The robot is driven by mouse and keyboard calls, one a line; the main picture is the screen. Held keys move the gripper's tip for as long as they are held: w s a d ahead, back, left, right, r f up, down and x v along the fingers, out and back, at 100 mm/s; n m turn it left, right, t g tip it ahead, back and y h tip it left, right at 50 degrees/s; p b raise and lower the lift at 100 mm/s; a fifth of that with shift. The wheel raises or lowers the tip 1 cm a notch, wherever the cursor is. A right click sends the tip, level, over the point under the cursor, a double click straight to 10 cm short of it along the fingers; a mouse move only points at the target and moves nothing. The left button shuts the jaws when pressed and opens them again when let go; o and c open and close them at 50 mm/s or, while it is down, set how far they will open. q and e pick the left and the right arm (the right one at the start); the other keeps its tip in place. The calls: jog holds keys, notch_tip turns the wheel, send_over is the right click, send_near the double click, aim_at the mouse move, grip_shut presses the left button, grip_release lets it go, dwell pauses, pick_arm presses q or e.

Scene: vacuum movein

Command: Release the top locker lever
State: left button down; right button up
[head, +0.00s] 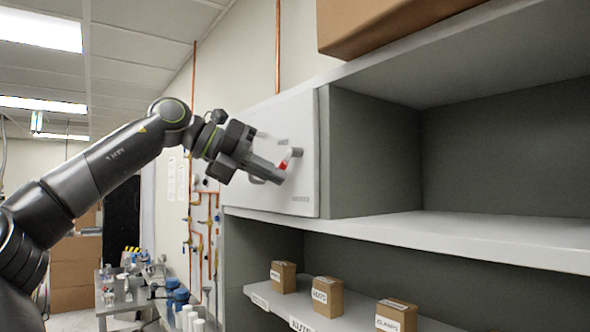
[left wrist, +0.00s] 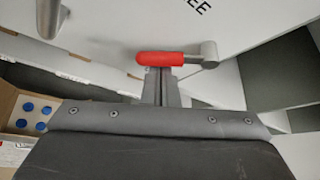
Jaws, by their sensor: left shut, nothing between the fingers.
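The locker lever has a red grip (head: 284,163) and a grey metal end, and sits on the white locker door (head: 300,120). In the left wrist view the red grip (left wrist: 158,58) lies sideways, with its metal pivot end (left wrist: 209,52) on the right. My left gripper (head: 282,177) is at the lever, in front of the door. Its fingers are shut and empty; in the left wrist view the fingertips (left wrist: 161,76) end at the near edge of the red grip. Whether they touch it cannot be told. My right gripper is not in view.
An open shelf compartment (head: 475,150) lies right of the door. Small labelled boxes, such as one cardboard box (head: 328,297), stand on the lower shelf. A large cardboard box (head: 375,25) sits on top. Copper pipes and a bench (head: 125,300) with bottles are at the left.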

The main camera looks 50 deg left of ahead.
pick_arm(q)
jog(key=r+m+y+p, duration=0.1)
jog(key=a+m+y+p, duration=0.1)
jog(key=r+m+y+p, duration=0.1)
jog(key=shift+a+r+y, duration=0.3)
jog(key=shift+r, duration=0.1)
dwell(0.4)
dwell(0.4)
